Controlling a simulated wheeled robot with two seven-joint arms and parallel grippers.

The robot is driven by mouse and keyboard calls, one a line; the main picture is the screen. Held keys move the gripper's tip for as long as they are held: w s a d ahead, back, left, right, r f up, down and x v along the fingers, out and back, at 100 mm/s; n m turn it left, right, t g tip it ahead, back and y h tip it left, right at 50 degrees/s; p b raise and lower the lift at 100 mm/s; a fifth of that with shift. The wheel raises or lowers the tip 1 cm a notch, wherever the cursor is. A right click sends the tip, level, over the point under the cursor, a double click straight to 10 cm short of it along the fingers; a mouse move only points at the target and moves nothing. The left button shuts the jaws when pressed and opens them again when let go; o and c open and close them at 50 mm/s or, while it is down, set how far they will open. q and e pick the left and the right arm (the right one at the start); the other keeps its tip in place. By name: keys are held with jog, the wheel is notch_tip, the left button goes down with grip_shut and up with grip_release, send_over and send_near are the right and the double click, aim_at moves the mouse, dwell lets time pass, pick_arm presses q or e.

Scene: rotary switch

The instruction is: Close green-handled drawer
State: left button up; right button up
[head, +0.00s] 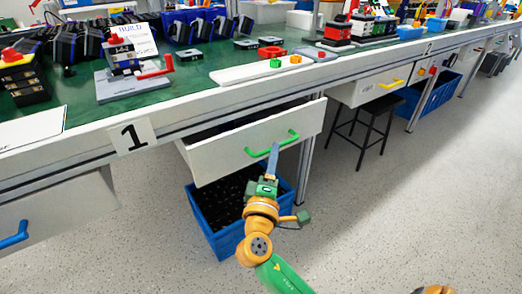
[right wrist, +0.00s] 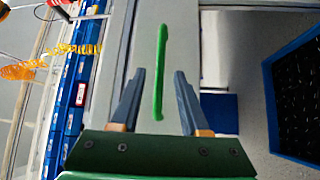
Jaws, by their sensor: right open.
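The green-handled drawer (head: 232,152) is a white drawer under the workbench, standing pulled out with its dark inside showing. Its green handle (head: 272,143) is on the front panel. My right gripper (head: 274,150) is at the handle, in front of the drawer. In the right wrist view the green handle (right wrist: 160,75) lies lengthwise between the two open fingers (right wrist: 160,74), with a gap on each side. Whether the fingertips touch the drawer front cannot be told. My left gripper is not in view.
A blue crate (head: 213,222) stands on the floor below the drawer. A blue-handled drawer (head: 55,215) is at the left, a yellow-handled drawer (head: 366,88) at the right. A dark stool (head: 377,112) stands right of it. The floor at the right is clear.

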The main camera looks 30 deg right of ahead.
jog(key=x, duration=0.4)
jog(key=shift+d, duration=0.1)
jog(key=shift+c, duration=0.2)
grip_shut()
dwell(1.1)
